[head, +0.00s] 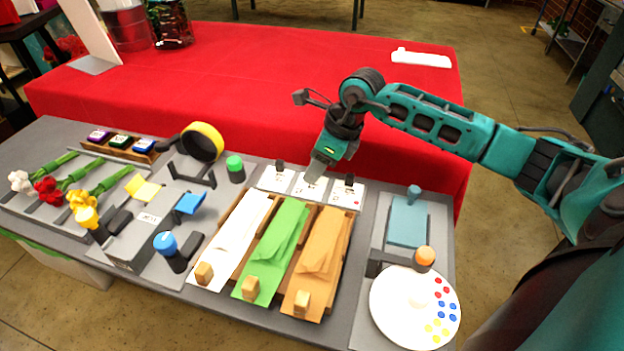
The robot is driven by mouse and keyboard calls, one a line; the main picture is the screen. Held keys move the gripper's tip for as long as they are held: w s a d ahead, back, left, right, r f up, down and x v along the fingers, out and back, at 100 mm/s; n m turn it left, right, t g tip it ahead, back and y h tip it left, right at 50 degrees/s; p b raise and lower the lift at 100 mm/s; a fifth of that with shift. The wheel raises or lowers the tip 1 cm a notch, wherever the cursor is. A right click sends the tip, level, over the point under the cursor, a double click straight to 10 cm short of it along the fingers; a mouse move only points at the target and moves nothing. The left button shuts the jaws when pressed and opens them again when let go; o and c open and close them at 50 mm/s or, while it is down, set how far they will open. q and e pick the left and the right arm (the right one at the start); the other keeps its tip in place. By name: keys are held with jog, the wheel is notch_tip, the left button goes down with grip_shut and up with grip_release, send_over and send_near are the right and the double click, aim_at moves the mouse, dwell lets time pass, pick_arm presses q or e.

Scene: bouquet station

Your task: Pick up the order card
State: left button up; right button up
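Three small white cards stand in a row behind the wrapping sheets: a left one (274,181), a middle one (302,187) and a right one (346,198) with a red mark. Dark upright pieces show at their back edges. I cannot tell which of them, if any, is the order card. My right gripper (317,171) points down at the middle card and its grey fingers partly cover it. Whether the fingers touch the card, or are open or shut, I cannot tell. My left gripper is not in view.
White (234,235), green (274,245) and brown (322,255) sheets lie in front, with wooden blocks. A white round plate (400,305) with coloured dots is at right. The red table (250,75) behind is mostly clear.

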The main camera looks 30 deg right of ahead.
grip_shut()
jog(key=shift+r, duration=0.1)
dwell(0.4)
